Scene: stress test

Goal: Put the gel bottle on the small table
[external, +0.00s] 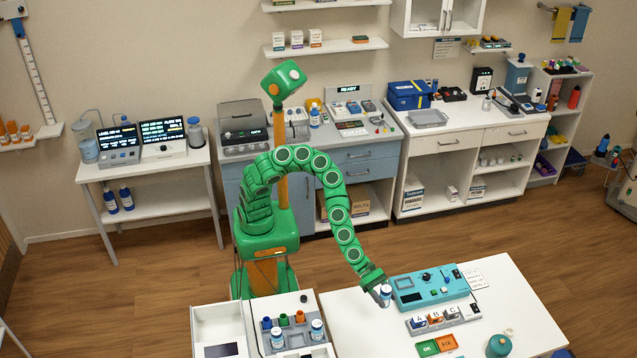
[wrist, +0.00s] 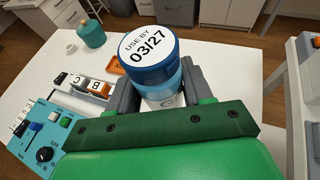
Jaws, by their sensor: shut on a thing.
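My gripper (external: 377,280) is shut on a small white bottle with a blue cap (external: 386,291). In the wrist view the bottle (wrist: 152,62) stands between the dark fingers, its cap marked "USE BY 03/27". Its side label is mostly hidden, so I cannot tell if it is the gel bottle. The gripper is over the left part of a white table (external: 350,325), beside a teal device. I cannot tell whether the bottle touches the table. Another white table (external: 157,160) with two screens stands at the back left; I cannot tell which is the small table.
On the front table are the teal device (external: 430,286), an A-B-C holder (external: 436,318), green and orange pads (external: 436,345) and a teal bottle (external: 498,345). A tray (external: 298,347) with similar blue-capped bottles is left of it. The front table's right part is mostly clear.

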